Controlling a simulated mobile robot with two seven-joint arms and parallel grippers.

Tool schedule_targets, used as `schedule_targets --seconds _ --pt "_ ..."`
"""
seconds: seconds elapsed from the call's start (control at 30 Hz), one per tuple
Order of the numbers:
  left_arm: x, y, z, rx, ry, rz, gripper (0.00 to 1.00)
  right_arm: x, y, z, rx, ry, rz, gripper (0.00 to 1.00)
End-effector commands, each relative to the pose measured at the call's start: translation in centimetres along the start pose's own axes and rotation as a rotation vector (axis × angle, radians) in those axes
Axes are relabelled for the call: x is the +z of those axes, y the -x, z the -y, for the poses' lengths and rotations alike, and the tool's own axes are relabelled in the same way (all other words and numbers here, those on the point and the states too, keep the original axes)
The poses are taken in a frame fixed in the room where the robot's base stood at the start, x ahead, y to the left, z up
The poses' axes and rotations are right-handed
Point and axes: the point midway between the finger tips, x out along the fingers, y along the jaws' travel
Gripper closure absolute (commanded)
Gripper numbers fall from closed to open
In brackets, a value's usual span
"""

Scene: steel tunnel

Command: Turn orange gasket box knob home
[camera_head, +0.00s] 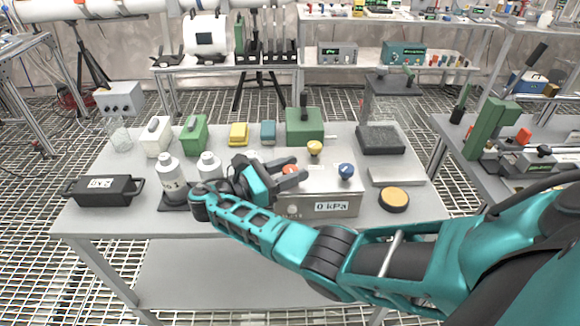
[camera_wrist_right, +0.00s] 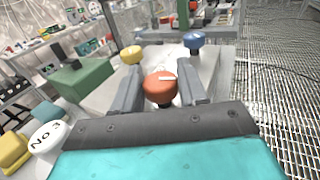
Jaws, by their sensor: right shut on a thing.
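The gasket box is a low metal box (camera_head: 272,206) on the table, with a "0 kPa" display (camera_head: 331,206) on its front. Its top carries an orange knob (camera_head: 290,169), a yellow knob (camera_head: 314,148) and a blue knob (camera_head: 346,171). My right gripper (camera_head: 298,171) reaches over the box from the left and is shut on the orange knob. In the right wrist view the orange knob (camera_wrist_right: 159,90) sits between the two grey fingers (camera_wrist_right: 160,75), with a white mark on its top. My left gripper is out of view.
White bottles (camera_head: 171,178) stand left of the gripper, one partly behind it. A black case (camera_head: 103,190) lies at the table's left. A green box (camera_head: 304,125) is behind the knobs. A black-and-yellow disc (camera_head: 393,199) and a grey plate (camera_head: 396,177) lie to the right.

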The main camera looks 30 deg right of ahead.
Motion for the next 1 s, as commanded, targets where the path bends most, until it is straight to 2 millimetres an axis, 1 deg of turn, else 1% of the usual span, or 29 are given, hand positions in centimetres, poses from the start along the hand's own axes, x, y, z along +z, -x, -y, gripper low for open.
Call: schedule_targets --seconds 0.2,0.67,0.7,0.87,0.9,1.0 --pt "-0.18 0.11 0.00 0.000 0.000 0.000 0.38 0.04 -0.05 0.04 -0.039 -0.002 0.001 0.88" --pt "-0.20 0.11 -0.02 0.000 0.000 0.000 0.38 0.05 -0.16 0.01 -0.046 -0.004 0.002 0.88" --pt "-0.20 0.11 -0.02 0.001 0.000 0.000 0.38 0.05 -0.17 0.01 -0.046 -0.003 0.002 0.55" --pt "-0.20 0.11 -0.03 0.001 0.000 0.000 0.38 0.04 -0.13 0.00 -0.045 -0.003 0.001 0.40" --pt "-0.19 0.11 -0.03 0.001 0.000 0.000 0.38 0.04 -0.12 -0.01 -0.045 -0.003 0.001 0.38" --pt "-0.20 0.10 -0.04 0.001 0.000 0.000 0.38 0.04 -0.10 -0.01 -0.044 -0.002 0.001 0.38"
